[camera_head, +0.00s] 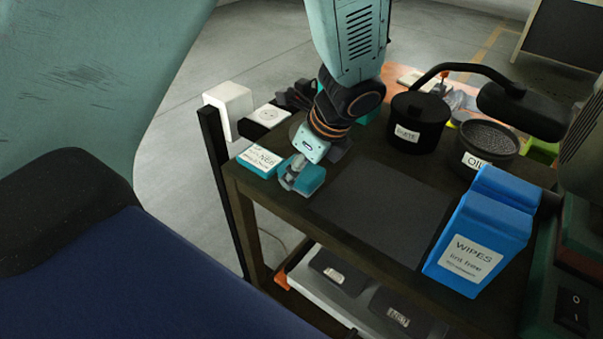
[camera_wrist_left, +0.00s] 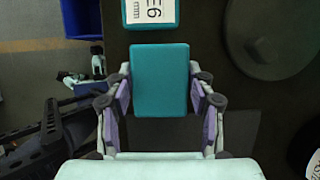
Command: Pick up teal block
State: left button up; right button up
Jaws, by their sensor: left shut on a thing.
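The teal block (camera_head: 310,180) is at the near left corner of the dark cart top in the head view. My left gripper (camera_head: 296,178) comes down over it and is shut on it. In the left wrist view the teal block (camera_wrist_left: 160,78) sits between the purple-padded fingers of the left gripper (camera_wrist_left: 160,98), its plain top face towards the camera. I cannot tell whether its underside touches the surface. My right gripper is in neither view.
A teal box with a white label (camera_head: 260,161) lies beside the block. A dark mat (camera_head: 380,210) is clear to the right. Blue wipes packs (camera_head: 478,235), a black lidded pot (camera_head: 418,120) and an oil tin (camera_head: 487,145) stand farther right. A lower shelf holds dark boxes (camera_head: 338,274).

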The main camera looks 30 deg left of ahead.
pick_arm(q)
jog(key=shift+w, duration=0.1)
jog(key=shift+r, duration=0.3)
notch_tip(320, 180, up, 9)
jog(key=shift+f+p, duration=0.2)
jog(key=shift+p, duration=0.95)
jog(key=shift+r, duration=0.45)
jog(key=o, duration=0.6)
jog(key=shift+c, duration=0.2)
jog(key=c, duration=0.4)
